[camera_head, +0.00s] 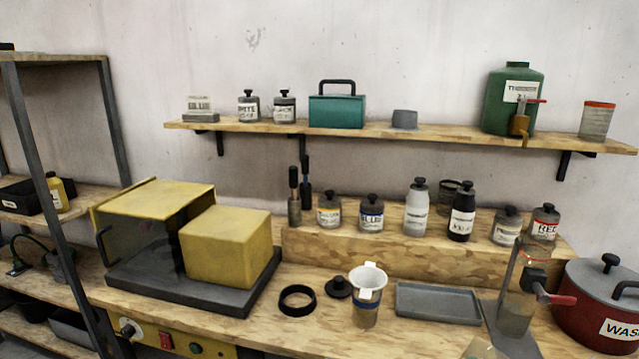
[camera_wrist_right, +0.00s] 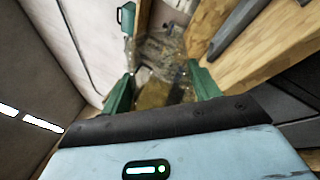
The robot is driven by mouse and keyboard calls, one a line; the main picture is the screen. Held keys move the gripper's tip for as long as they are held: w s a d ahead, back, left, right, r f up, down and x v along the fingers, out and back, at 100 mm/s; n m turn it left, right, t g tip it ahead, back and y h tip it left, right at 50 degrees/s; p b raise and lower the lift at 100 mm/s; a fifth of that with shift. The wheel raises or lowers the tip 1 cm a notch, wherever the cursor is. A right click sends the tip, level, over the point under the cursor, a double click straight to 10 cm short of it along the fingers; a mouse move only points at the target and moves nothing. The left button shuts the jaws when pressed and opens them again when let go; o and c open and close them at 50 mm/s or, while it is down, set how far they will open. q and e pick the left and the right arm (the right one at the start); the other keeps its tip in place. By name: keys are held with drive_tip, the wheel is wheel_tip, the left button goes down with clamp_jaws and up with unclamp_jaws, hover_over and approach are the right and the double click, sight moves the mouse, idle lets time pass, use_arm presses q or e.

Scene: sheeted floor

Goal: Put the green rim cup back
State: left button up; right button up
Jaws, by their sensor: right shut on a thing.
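My right gripper (camera_wrist_right: 162,92) shows in the right wrist view, its two green fingers closed on a clear, see-through thing (camera_wrist_right: 160,62) that looks like a cup. Its rim colour cannot be made out there, and a brownish patch shows through it. In the head view a pale, see-through shape (camera_head: 484,349) shows at the bottom edge, mostly cut off; I cannot tell whether it is the same thing. No green rim is clear in either view. A clear cup with a red rim (camera_head: 597,120) stands at the right end of the wall shelf. My left gripper is not in view.
The workbench holds a cup with a white funnel (camera_head: 368,278), a grey tray (camera_head: 438,303), a tapped clear dispenser (camera_head: 516,290) and a red pot (camera_head: 600,310).

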drive_tip(key=s+a+f+m+h, duration=0.2)
drive_tip(key=s+a+h, duration=0.1)
drive_tip(key=s+a, duration=0.1)
drive_tip(key=shift+s+f+h, duration=0.3)
drive_tip(key=shift+s+f, duration=0.05)
drive_tip(key=shift+s, duration=0.15)
drive_tip(key=shift+a, duration=0.1)
